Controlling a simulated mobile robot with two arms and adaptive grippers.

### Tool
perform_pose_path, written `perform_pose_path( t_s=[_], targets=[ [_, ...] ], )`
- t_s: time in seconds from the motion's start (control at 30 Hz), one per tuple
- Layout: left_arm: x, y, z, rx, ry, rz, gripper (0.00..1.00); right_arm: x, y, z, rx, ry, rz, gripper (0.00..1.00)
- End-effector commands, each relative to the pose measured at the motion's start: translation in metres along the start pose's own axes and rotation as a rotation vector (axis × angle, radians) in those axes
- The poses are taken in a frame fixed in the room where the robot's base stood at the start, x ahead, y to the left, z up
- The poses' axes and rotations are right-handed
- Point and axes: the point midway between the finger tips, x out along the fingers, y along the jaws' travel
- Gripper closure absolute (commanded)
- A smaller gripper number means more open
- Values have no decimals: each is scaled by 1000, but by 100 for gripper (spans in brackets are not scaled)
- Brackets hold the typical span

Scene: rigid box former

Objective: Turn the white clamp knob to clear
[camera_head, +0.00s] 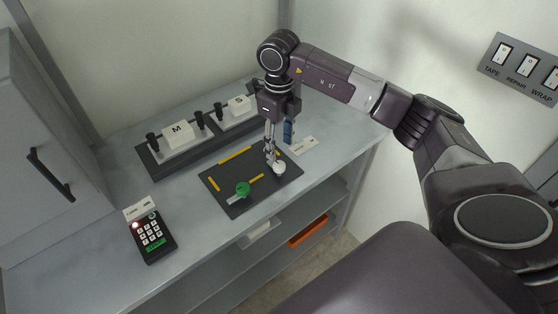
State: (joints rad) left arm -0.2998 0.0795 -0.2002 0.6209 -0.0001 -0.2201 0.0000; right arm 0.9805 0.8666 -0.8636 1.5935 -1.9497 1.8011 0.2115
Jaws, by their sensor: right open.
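The white clamp knob (279,168) sits near the right side of a dark fixture plate (222,181) with yellow marks. My right gripper (271,156) points down from above, its fingertips at the knob's back left edge. It is open; whether a finger touches the knob is too small to tell. A green knob (242,188) with a light grey bar beside it stands on the same plate, left of the white one. My left gripper is not in this view.
A black rack (172,156) with white blocks marked M and S stands behind the plate. A keypad (151,236) with a red light lies at the front left. A blue item (288,131) and a white label (303,145) are right of the rack. An orange tray (308,231) is on a shelf below.

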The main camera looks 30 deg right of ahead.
Motion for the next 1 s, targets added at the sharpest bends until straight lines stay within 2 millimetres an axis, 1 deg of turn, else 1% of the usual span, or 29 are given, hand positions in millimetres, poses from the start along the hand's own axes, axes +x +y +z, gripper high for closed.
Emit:
perform_pose_path(
  t_s=[0.3,0.4,0.53,0.8,0.87,1.0],
  targets=[
    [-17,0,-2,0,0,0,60,48,2,-1,-1,3,5,56],
    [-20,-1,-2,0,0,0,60,61,3,0,-2,1,6,56],
    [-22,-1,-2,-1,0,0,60,70,3,0,-2,-1,6,56],
    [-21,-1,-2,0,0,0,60,73,3,0,-3,-2,6,56],
    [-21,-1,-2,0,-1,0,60,73,3,0,-3,-2,6,61],
    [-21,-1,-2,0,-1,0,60,73,3,0,-3,-2,6,77]
  ],
)
